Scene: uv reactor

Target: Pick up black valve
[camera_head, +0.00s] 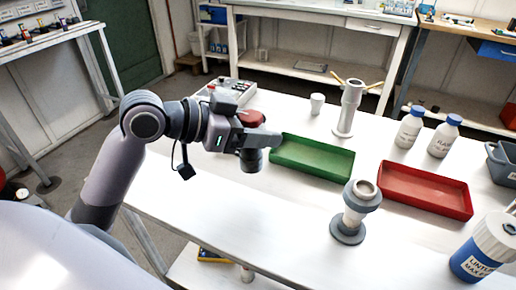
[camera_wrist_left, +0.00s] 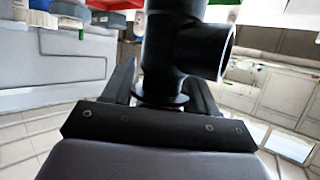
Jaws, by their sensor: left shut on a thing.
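The black valve (camera_wrist_left: 180,45) fills the middle of the left wrist view as a dark T-shaped pipe piece with a round side opening facing right and a flange low down. My left gripper (camera_wrist_left: 161,88) has one finger on each side of it and is shut on it. In the head view my left gripper (camera_head: 258,138) is above the left part of the white table, and a dark part of the black valve (camera_head: 251,160) shows below the fingers. The fingers hide much of the valve there. My right gripper is not in view.
A green tray (camera_head: 342,178) lies right of the gripper, with a red tray (camera_head: 436,213) beyond. A grey-and-white flanged part (camera_head: 355,212) stands in front. Two white bottles (camera_head: 409,128), a white cup (camera_head: 317,104), a grey stand (camera_head: 346,110) and a blue-white container (camera_head: 480,250) stand around them.

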